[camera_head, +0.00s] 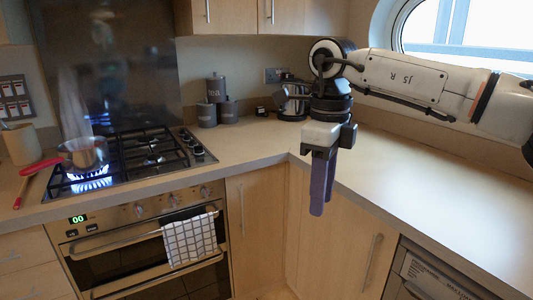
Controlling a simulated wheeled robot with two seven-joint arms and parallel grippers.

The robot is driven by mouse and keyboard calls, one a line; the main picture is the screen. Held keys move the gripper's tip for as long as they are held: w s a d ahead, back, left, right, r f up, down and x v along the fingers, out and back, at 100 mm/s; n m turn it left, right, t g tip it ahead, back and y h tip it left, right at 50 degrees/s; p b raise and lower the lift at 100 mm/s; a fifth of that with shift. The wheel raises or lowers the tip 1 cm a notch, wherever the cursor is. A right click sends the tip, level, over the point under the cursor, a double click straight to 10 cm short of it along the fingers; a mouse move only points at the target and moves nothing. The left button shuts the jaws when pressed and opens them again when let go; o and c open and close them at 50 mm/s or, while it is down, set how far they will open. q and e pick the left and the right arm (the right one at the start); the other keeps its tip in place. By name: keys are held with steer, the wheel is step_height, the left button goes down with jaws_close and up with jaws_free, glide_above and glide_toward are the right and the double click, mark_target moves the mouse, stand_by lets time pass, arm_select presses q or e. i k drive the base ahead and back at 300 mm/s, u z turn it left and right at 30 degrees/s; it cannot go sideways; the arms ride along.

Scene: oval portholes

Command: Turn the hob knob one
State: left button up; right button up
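The black gas hob (135,165) is set in the worktop at left. Its small hob knobs (198,151) stand in a row along its right edge; which way each is turned is too small to tell. Blue flames (90,182) burn at the front left under a steel saucepan (88,153), and a bluish glow shows at the back left. My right gripper (322,207) hangs over the front edge of the worktop, pointing down, well right of the knobs. Its two purple-grey fingers look together, with nothing between them. My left gripper is not in view.
Grey canisters (217,105) and a steel kettle (291,100) stand at the back. A red-handled utensil (38,168) lies left of the hob. The oven (145,240) below carries a checked towel (189,239). The worktop at right (420,190) is clear.

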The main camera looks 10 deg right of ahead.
mark_target(198, 149)
steer(key=z, duration=0.6)
steer(key=i, duration=1.65)
steer(key=u, duration=1.4)
steer(key=i, duration=0.5)
steer(key=u, duration=0.5)
